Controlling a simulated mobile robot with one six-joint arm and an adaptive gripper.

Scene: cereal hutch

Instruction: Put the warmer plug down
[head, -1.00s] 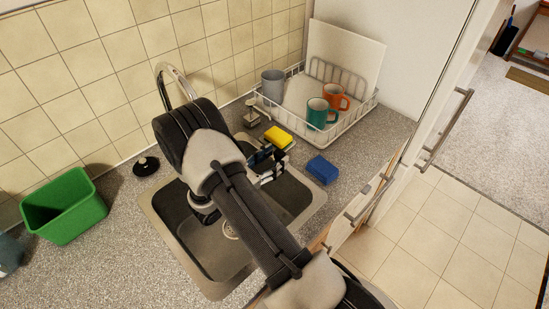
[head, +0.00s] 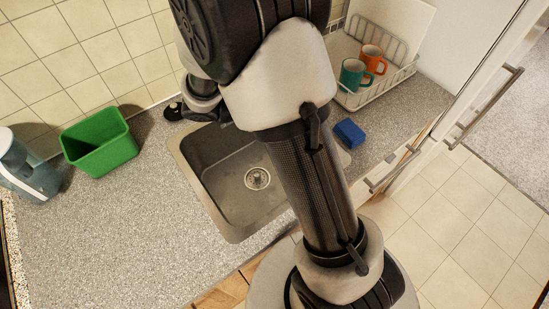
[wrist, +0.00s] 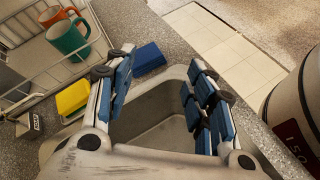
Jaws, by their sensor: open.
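My gripper (wrist: 160,72) is open in the wrist view, its blue-padded fingers spread with nothing between them. It is above the sink (wrist: 160,112), seen from over the basin. No electrical plug or cord that I can identify as the warmer plug shows in any view. A small black round piece (head: 173,111) lies on the counter behind the sink's left corner, partly beside my arm; I cannot tell whether it is the task's plug.
A green bin (head: 100,145) and a blue-grey jug (head: 28,170) stand at left. A blue sponge (head: 349,132), a yellow sponge (wrist: 73,97) and a dish rack (head: 385,88) with teal (head: 354,75) and orange (head: 372,60) mugs are right. The counter's front left is clear.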

